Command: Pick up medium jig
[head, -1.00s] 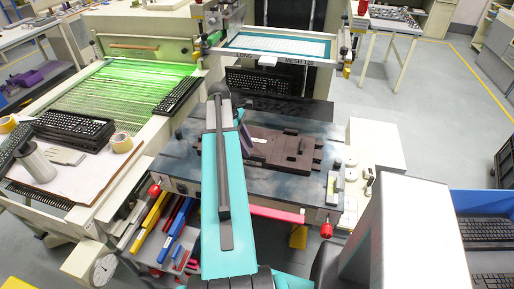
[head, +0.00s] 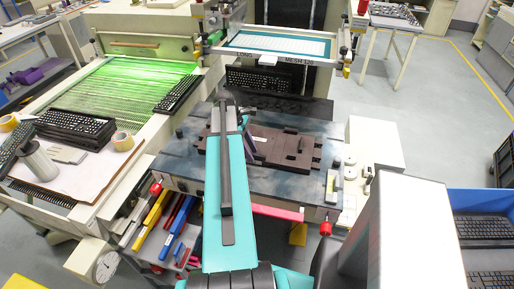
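A dark brown flat jig (head: 287,148) with notches and raised blocks lies on the blue-grey press table; it appears to be the medium jig. My teal arm crosses over its left part and hides some of it. A small dark purple piece beside the arm's far end seems to be part of my gripper (head: 249,144), over or close to the jig. The fingertips are mostly hidden, so I cannot tell whether they are open or touch the jig.
A framed screen (head: 277,45) hangs above the back of the press table (head: 185,160). A green-lit conveyor (head: 125,90) and a keyboard (head: 177,94) are at left. A blue crate (head: 480,203) with keyboards is at right.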

